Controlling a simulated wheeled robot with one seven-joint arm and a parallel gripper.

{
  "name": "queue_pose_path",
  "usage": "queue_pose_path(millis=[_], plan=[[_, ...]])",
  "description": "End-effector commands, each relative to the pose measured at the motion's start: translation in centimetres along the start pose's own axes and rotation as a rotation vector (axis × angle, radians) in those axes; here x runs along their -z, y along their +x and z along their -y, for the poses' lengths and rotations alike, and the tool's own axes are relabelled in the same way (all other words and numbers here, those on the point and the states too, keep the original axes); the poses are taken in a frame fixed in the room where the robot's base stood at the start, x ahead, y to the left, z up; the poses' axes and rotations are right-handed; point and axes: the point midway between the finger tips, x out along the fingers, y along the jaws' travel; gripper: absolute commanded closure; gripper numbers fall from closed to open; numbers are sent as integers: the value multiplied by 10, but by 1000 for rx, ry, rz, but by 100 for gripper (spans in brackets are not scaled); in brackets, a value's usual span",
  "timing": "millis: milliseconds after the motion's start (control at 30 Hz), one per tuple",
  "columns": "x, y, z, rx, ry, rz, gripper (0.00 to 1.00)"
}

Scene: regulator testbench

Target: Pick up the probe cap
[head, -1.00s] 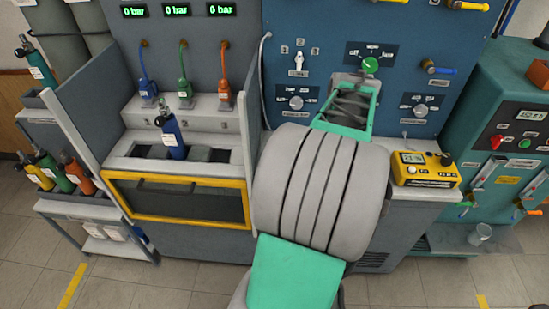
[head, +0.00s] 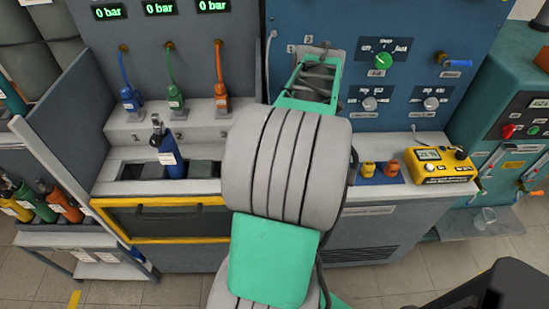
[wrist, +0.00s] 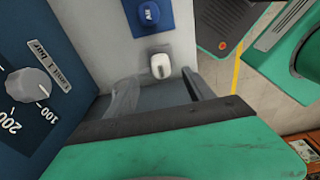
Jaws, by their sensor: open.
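In the wrist view a small white rounded piece (wrist: 161,65) sits on a light grey surface, below a blue block marked "Air". It may be the probe cap, but I cannot tell for certain. My gripper (wrist: 160,90) is open and empty, with its grey fingers spread left and right and the white piece beyond, between their directions. The gap to it is hard to judge. In the head view my arm reaches to the blue panel and hides much of the bench; the fingertips are not clear there.
A blue panel (head: 450,95) with knobs stands behind the bench. A blue cylinder (head: 168,150) stands left in the bench recess. A teal machine (head: 510,120) is at right.

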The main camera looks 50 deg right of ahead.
Motion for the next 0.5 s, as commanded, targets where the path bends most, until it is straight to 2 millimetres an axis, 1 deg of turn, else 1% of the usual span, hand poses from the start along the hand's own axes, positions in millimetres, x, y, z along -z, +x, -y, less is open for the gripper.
queue_pose_path(millis=[33,267,400,500], plan=[[0,8,1,5,1,-1,38],[4,41,0,4,2,0,38],[5,66,0,3,3,0,38],[5,72,0,1,3,1,38]])
